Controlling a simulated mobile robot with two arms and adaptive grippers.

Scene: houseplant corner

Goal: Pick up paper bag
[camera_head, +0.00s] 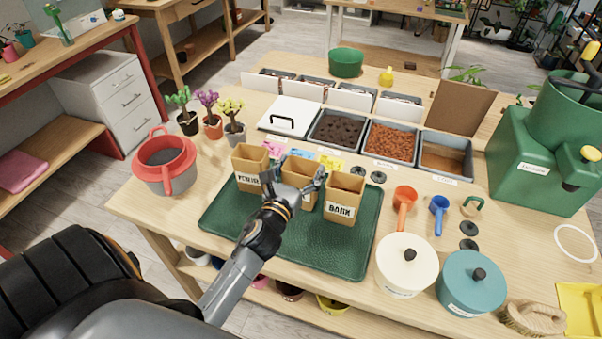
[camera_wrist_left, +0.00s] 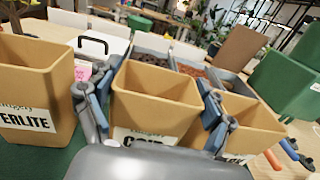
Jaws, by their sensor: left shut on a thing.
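Three open brown paper bags stand in a row on a green tray (camera_head: 348,262). The left paper bag (camera_head: 249,158) is labelled perlite and the right one (camera_head: 343,192) is labelled bark. My left gripper (camera_head: 293,184) is shut on the middle paper bag (camera_head: 301,170), one finger on each side. In the left wrist view the middle bag (camera_wrist_left: 155,92) is upright between the fingers, its label partly hidden by the gripper. The perlite bag (camera_wrist_left: 35,85) and bark bag (camera_wrist_left: 252,118) stand close on either side. I cannot tell whether the middle bag touches the tray.
Behind the bags are soil bins (camera_head: 337,130) and small colored packets (camera_head: 302,155). A red-rimmed pot (camera_head: 165,172) and small plants stand left. Orange (camera_head: 404,198) and blue scoops (camera_head: 438,206), a cream lidded pot (camera_head: 407,268) and a teal one (camera_head: 470,288) stand right. The front of the tray is clear.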

